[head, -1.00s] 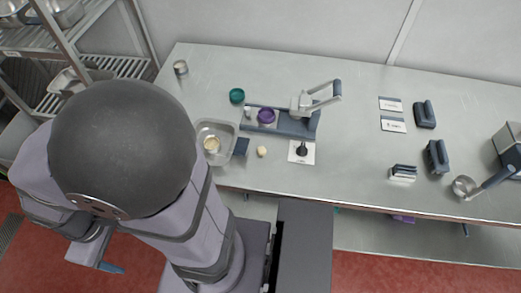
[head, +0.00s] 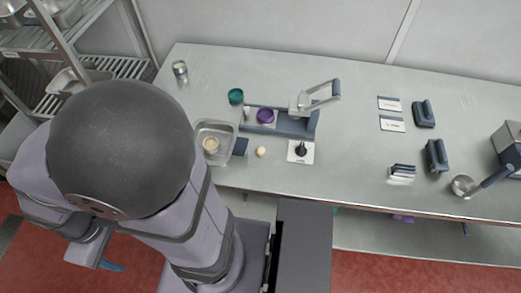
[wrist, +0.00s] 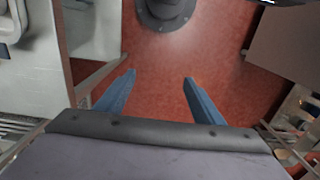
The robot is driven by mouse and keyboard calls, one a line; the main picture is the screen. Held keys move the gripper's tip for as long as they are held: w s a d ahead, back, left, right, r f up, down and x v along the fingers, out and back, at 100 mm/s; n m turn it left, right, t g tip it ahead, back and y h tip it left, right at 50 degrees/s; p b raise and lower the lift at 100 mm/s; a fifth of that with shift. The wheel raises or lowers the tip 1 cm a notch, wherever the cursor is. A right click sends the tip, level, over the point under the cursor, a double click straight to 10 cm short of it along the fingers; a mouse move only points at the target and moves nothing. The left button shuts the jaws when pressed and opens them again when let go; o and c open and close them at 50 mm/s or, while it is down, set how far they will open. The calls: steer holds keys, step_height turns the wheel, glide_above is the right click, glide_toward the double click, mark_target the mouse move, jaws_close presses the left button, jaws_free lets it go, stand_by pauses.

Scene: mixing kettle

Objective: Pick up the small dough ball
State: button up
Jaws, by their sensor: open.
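A small pale dough ball (head: 261,151) lies on the steel table near its front edge, to the right of a small dark blue block (head: 241,146). My gripper (wrist: 158,82) is open and empty in the wrist view, its two blue fingers apart above the red floor. In the head view one blue fingertip (head: 112,267) shows at the lower left, off the table and well away from the ball. The ball does not show in the wrist view.
A metal tray (head: 202,128) holding a round container with pale contents (head: 211,144) stands left of the block. Behind the ball is a blue press (head: 298,124) with a purple cup (head: 265,116). A dark knob stands on a white card (head: 299,157) to its right.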

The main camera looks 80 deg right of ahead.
steer(key=shift+c, duration=1.3)
